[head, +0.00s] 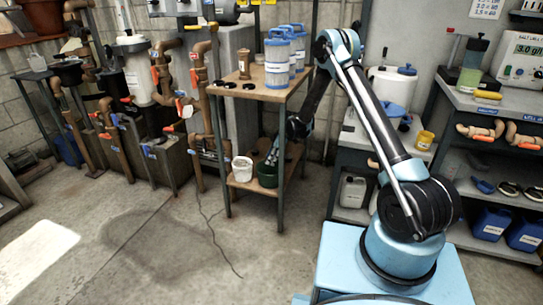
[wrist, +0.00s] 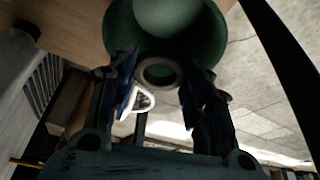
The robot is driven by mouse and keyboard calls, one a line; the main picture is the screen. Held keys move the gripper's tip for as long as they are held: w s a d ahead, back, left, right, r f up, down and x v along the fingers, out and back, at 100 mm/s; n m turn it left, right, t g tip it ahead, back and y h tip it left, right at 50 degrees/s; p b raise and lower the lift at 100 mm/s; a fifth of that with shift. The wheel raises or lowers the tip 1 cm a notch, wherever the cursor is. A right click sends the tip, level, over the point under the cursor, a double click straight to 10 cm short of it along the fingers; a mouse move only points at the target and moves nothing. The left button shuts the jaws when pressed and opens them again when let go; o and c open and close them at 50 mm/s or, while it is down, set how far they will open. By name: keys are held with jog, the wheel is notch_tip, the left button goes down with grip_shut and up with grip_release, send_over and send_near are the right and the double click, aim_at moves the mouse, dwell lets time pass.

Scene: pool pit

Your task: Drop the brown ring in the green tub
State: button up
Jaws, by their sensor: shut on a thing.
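The green tub (head: 267,174) stands on the lower shelf of the wooden stand, right of a white bucket. It fills the top of the wrist view (wrist: 205,45), with a pale round shape inside its mouth. My gripper (head: 272,156) reaches down into the stand just above the tub. In the wrist view, my gripper's fingers (wrist: 160,82) are shut on a small dull brown-grey ring (wrist: 159,72). The ring shows against the tub's near rim; I cannot tell whether it is inside the mouth. The ring is too small to make out in the head view.
The white bucket (head: 242,168) stands close beside the tub. The stand's upper shelf (head: 262,92) lies above, with blue-and-white cartridges (head: 277,62), a brown fitting (head: 244,64) and dark rings. A stand leg (head: 281,180) is near my gripper. The floor in front is clear.

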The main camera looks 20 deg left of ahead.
jog(key=shift+f, duration=2.55)
jog(key=o, duration=0.9)
jog(key=shift+c, duration=0.2)
jog(key=shift+r, duration=0.1)
notch_tip(320, 180, up, 7)
